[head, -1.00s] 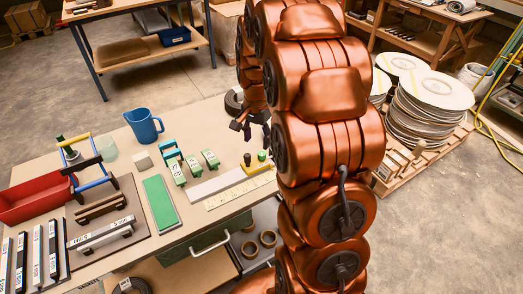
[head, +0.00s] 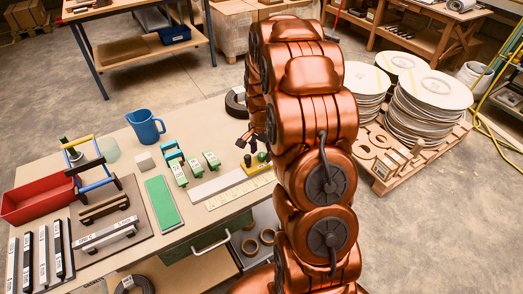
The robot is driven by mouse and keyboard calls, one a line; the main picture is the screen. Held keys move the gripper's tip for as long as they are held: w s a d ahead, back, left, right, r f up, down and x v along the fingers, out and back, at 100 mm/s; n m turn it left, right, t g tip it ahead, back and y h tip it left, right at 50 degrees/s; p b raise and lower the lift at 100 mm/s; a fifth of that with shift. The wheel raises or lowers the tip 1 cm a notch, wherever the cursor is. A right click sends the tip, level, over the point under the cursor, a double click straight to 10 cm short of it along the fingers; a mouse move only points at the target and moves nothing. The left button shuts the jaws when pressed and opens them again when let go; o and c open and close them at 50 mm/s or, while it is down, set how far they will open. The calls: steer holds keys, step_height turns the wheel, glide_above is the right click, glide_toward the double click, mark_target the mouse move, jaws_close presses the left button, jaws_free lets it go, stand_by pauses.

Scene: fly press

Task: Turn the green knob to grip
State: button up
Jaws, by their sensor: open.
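Near the right end of the workbench, a small yellow base (head: 255,170) carries a green round knob (head: 262,157) and a darker upright knob (head: 248,160) to its left. Which way the green knob points is too small to tell. My gripper (head: 243,139) shows only in part, just above and behind the knobs at the left edge of my copper arm. It is open and apart from the knobs. My arm hides the rest of the gripper and the bench to the right.
Green-and-white blocks (head: 194,167), a long pale bar (head: 217,185) and a ruler-like strip (head: 235,194) lie left of the knobs. A blue jug (head: 145,127) stands at the back. A red bin (head: 37,201) is far left. Stacked discs (head: 430,105) stand on a pallet to the right.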

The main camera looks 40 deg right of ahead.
steer(key=shift+f, duration=0.3)
jaws_close()
stand_by(0.3)
